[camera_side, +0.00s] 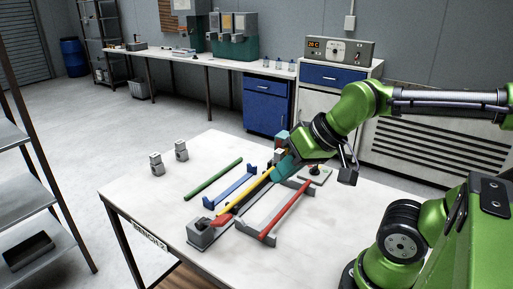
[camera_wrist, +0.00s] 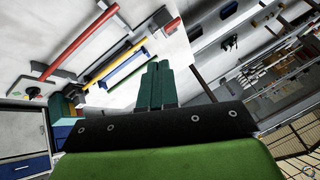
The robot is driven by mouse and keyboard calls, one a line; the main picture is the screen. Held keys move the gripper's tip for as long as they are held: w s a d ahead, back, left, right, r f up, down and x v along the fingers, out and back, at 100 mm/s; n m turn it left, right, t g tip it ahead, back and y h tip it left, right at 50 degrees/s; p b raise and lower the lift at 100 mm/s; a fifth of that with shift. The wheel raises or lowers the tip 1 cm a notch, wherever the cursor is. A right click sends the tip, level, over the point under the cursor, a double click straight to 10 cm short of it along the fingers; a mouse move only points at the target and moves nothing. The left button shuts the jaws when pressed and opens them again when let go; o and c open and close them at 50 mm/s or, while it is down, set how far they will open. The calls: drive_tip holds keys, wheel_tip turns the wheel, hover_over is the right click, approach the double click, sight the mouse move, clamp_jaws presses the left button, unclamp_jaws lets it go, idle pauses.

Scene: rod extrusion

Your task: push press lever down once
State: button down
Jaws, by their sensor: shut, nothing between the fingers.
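My gripper (camera_side: 284,168) has teal fingers, shut with nothing between them, above the far part of the table in the side view. The fingers also show in the wrist view (camera_wrist: 157,68). A yellow rod (camera_side: 238,201) runs from near the fingers to a grey block with a red part (camera_side: 202,232) at the table's near end. The red part also shows in the wrist view (camera_wrist: 172,25). A teal and blue unit (camera_wrist: 62,106) stands at the rod's other end, mostly hidden behind my gripper in the side view. I cannot tell for sure which part is the press lever.
A red rod (camera_side: 288,210) lies across grey supports right of the yellow rod. A blue holder (camera_side: 230,190) and a green rod (camera_side: 213,179) lie to its left. A small plate with a knob (camera_side: 315,173) sits right of my gripper.

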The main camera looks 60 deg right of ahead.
drive_tip(key=m+g, duration=0.2)
drive_tip(key=g, duration=0.2)
hover_over(218, 218)
drive_tip(key=w, duration=0.3)
wheel_tip(218, 218, down, 4)
drive_tip(key=shift+w+d+r+m+g+h, duration=0.15)
drive_tip(key=shift+w+r+m+h, duration=0.15)
drive_tip(key=shift+w+m, duration=0.3)
drive_tip(key=shift+w+a+r+m+g+h, duration=0.15)
drive_tip(key=shift+w+r+m+h, duration=0.15)
drive_tip(key=shift+w+m, duration=0.3)
drive_tip(key=shift+d+f, duration=0.1)
drive_tip(key=shift+s+f, duration=0.75)
drive_tip(key=shift+f, duration=0.5)
drive_tip(key=shift+s+f, duration=0.8)
drive_tip(key=shift+f, duration=0.4)
drive_tip(key=shift+s+f, duration=0.75)
drive_tip(key=shift+f, duration=0.5)
drive_tip(key=shift+s+f, duration=0.1)
drive_tip(key=shift+s+f, duration=0.15)
drive_tip(key=shift+f, duration=0.1)
